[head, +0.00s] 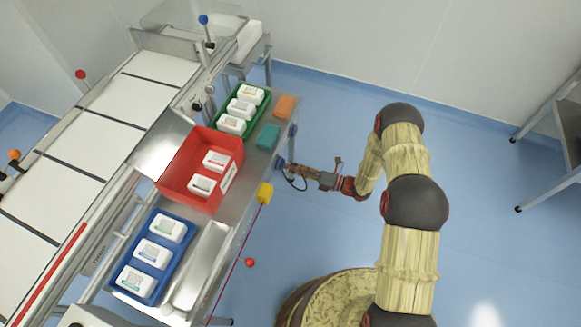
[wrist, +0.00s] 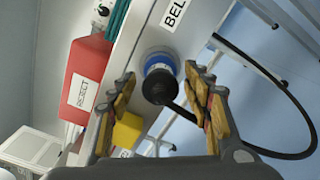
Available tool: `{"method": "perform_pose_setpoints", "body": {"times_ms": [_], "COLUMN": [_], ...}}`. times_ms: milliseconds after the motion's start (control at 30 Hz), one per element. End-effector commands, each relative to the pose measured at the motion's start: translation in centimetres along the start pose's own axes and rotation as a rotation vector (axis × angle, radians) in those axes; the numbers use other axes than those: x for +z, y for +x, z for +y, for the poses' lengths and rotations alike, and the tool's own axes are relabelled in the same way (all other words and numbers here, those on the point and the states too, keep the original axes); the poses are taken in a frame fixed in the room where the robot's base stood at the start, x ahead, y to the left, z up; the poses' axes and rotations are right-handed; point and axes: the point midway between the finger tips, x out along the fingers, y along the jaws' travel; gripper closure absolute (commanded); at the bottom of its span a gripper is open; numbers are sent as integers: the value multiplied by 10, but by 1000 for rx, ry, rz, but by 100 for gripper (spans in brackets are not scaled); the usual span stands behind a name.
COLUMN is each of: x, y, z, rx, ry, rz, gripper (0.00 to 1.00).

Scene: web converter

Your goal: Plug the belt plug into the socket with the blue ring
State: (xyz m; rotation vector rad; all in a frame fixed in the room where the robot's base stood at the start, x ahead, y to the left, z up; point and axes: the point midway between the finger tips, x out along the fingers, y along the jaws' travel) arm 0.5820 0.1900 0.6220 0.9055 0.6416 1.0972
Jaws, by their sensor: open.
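The socket with the blue ring (wrist: 158,58) is on the metal side panel of the bench, near a label reading "BEL". The black belt plug (wrist: 160,86) sits at the ring, end-on to the wrist camera, and covers its middle. It looks set in the socket; how deep I cannot tell. Its black cable (wrist: 292,154) loops out to the right. My gripper (wrist: 160,82) is open, with one finger on each side of the plug and gaps visible. In the head view my gripper (head: 290,168) reaches the bench edge by the blue ring (head: 279,163).
A red reject bin (head: 178,187), green tray (head: 221,126) and blue tray (head: 121,290) with white packs stand on the bench (head: 247,168). The blue floor (head: 325,220) is clear there.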

Motion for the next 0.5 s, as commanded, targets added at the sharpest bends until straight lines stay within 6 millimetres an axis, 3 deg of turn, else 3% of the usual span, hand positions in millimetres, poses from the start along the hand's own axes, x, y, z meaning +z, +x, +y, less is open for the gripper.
{"method": "perform_pose_setpoints", "body": {"times_ms": [500], "x": [1], "y": [-94], "z": [-1], "rx": [-2], "ry": [0], "rz": [-4], "gripper": [50]}}
